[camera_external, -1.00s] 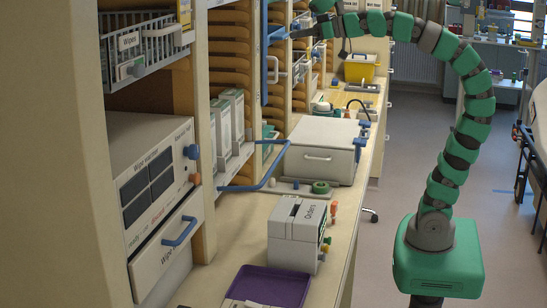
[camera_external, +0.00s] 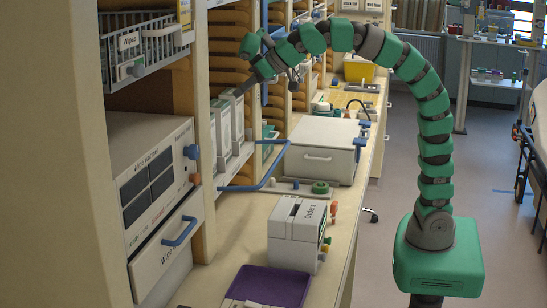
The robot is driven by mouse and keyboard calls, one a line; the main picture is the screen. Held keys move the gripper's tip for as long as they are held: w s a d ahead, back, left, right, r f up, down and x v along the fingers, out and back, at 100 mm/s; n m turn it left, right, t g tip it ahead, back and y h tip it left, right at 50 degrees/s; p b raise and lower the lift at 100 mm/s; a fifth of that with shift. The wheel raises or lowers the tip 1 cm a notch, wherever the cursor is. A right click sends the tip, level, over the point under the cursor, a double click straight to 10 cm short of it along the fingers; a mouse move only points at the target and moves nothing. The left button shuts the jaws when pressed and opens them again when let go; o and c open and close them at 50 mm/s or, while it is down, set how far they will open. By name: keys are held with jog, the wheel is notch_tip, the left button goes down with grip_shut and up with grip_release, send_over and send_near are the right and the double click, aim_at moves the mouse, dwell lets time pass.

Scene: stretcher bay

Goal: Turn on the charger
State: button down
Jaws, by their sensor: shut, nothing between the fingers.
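No label that I can read says charger, so I cannot tell which unit it is. Several slim white units (camera_external: 221,127) stand upright side by side on the shelf left of the counter; their small markings are too small to read. My gripper (camera_external: 239,91) is shut and empty, pointing down and left at the upper edge of these units. I cannot tell whether it touches them. My green arm arches over the counter from the right.
A white box labelled Orders (camera_external: 292,235), a purple tray (camera_external: 272,285) and a large white lidded case (camera_external: 322,150) stand on the counter. A wipe warmer (camera_external: 150,185) with knobs is at left. A blue bar handle (camera_external: 262,183) juts out below the units.

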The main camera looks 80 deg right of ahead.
jog(key=a+f+g, duration=0.2)
jog(key=a+f, duration=0.6)
jog(key=a, duration=0.3)
jog(key=g+h, duration=0.2)
jog(key=g, duration=0.3)
send_over(248, 302)
jog(key=s, duration=0.4)
notch_tip(248, 302, down, 19)
jog(key=shift+w+r+n+p, duration=0.15)
jog(key=shift+w+n+p, duration=0.15)
jog(key=shift+n, duration=0.1)
jog(key=x, duration=1.4)
jog(key=shift+s+a, duration=0.25)
jog(key=shift+s, duration=0.05)
